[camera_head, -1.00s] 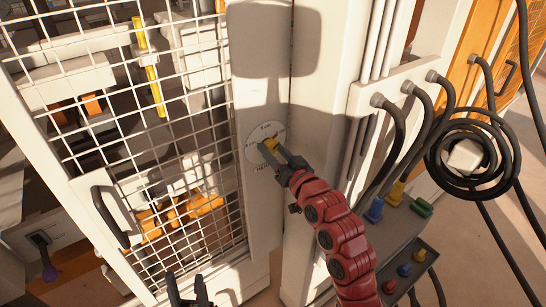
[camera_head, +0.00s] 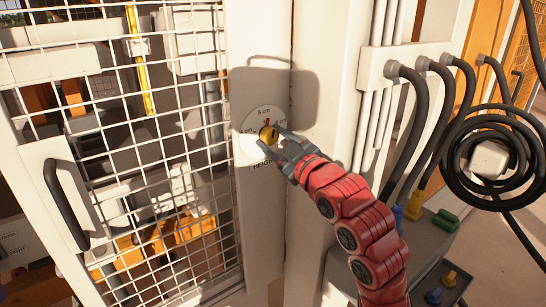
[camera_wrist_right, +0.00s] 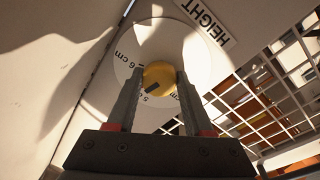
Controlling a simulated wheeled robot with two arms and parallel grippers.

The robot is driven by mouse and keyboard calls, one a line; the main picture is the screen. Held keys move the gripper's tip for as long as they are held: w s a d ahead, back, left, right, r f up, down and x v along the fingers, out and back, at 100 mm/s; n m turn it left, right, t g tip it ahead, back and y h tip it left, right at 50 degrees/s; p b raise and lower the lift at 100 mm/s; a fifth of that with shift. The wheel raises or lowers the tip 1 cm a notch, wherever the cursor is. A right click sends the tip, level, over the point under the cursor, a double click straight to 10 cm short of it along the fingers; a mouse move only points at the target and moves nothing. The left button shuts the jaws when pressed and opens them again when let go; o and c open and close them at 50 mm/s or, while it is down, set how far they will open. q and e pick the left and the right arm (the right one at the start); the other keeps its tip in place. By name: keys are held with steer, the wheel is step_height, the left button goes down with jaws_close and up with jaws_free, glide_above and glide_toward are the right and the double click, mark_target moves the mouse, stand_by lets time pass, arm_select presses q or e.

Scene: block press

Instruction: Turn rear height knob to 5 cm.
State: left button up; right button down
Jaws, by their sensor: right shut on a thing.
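The height knob (camera_head: 266,133) is a small yellow knob at the centre of a round white dial (camera_head: 249,126) on the cream post, above the word HEIGHT. My right gripper (camera_head: 272,139) is shut on the knob, one finger on each side. In the right wrist view the yellow knob (camera_wrist_right: 158,76) sits between the fingertips, with a dark mark on its face towards the "5 cm" print. Part of the dial's print is hidden by the fingers. My left gripper is out of view.
A white mesh door (camera_head: 150,190) with a black handle (camera_head: 66,205) stands left of the post. Thick black cables (camera_head: 425,130) and a coiled hose (camera_head: 492,157) hang at the right, above coloured plugs.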

steer(key=shift+f+n+b, duration=0.1)
steer(key=shift+n+b, duration=0.7)
steer(key=shift+n, duration=0.2)
steer(key=shift+n+b, duration=0.3)
steer(key=shift+n, duration=0.1)
steer(key=shift+c, duration=1.5)
jaws_free()
steer(key=shift+d, duration=0.1)
steer(key=b+v, duration=0.8)
steer(key=v, duration=0.9)
steer(key=shift+d, duration=0.2)
